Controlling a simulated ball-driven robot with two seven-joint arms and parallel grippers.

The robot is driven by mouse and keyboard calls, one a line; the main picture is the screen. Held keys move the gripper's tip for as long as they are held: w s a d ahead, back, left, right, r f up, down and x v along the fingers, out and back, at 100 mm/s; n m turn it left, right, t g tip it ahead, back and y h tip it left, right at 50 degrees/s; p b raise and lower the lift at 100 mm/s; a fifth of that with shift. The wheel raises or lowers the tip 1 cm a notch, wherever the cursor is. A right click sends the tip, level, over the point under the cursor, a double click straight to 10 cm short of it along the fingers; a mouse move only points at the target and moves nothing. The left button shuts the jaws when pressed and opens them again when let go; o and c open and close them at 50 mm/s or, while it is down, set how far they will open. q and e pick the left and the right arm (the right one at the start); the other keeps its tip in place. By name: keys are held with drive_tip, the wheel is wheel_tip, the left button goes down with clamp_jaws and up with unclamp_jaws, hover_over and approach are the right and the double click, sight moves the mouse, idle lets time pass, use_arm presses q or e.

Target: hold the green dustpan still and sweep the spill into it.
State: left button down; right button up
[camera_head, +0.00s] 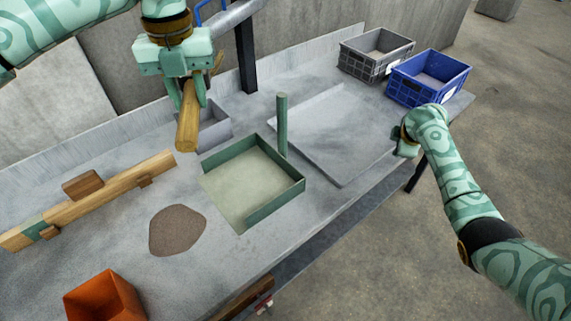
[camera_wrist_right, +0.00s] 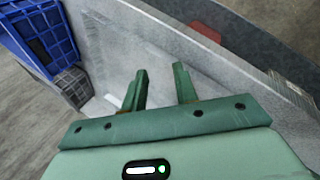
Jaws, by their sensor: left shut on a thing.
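The green dustpan (camera_head: 277,201) lies on the grey table, its upright green handle (camera_head: 282,125) at its far side. The spill (camera_head: 177,230) is a brown, roughly round patch on the table, left of the dustpan and apart from it. My left gripper (camera_head: 188,98) is shut on a wooden bar (camera_head: 187,128), held above the table behind the spill; whether the bar belongs to a larger tool is unclear. My right gripper (camera_head: 404,146) is beside the table's right edge, away from the dustpan. In the right wrist view its fingers (camera_wrist_right: 161,88) are apart and empty.
A wooden plank (camera_head: 95,201) with blocks lies at left. An orange box (camera_head: 104,298) stands at the front. A grey bin (camera_head: 215,131) sits behind the dustpan. A shallow grey tray (camera_head: 335,140) lies right. Grey (camera_head: 372,65) and blue crates (camera_head: 421,91) stand at the far right.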

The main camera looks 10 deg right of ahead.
drive_tip(key=w+a+r+n, duration=0.2)
drive_tip(key=w+a+r, duration=0.1)
drive_tip(key=r, duration=0.3)
drive_tip(key=n+g+y, duration=0.2)
drive_tip(key=n+g, duration=0.4)
drive_tip(key=n, duration=0.3)
hover_over(285, 202)
drive_tip(key=shift+w+f, duration=0.15)
drive_tip(key=shift+f, duration=0.4)
wheel_tip(285, 202, down, 11)
drive_tip(key=shift+d+f, duration=0.1)
drive_tip(key=shift+c, duration=0.3)
clamp_jaws()
